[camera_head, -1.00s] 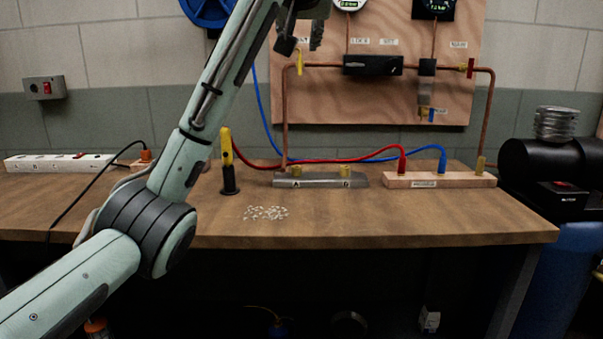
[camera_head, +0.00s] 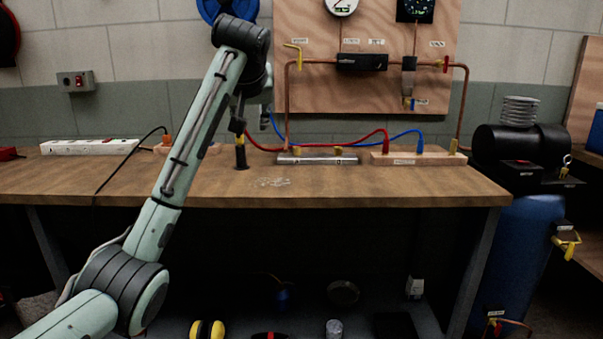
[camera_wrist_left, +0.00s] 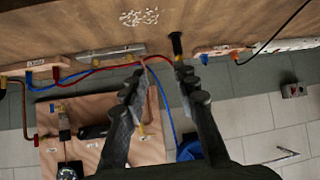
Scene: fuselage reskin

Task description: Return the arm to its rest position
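My left arm rises from the lower left in the head view and bends down at its wrist. My left gripper (camera_head: 252,123) hangs above the rear of the wooden workbench (camera_head: 400,188), partly hidden by its own wrist. In the left wrist view its two dark fingers (camera_wrist_left: 157,80) stand apart with nothing between them. A yellow-topped tool in a black holder (camera_head: 241,158) stands upright on the bench below the gripper. I cannot tell from the head view whether they touch. My right gripper is in neither view.
A grey block (camera_head: 315,159) and a wooden block (camera_head: 415,158) with red and blue hoses stand at the back. Pale bits (camera_head: 272,182) lie on the bench. A white power strip (camera_head: 90,147) is left; a black compressor (camera_head: 520,145) is right.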

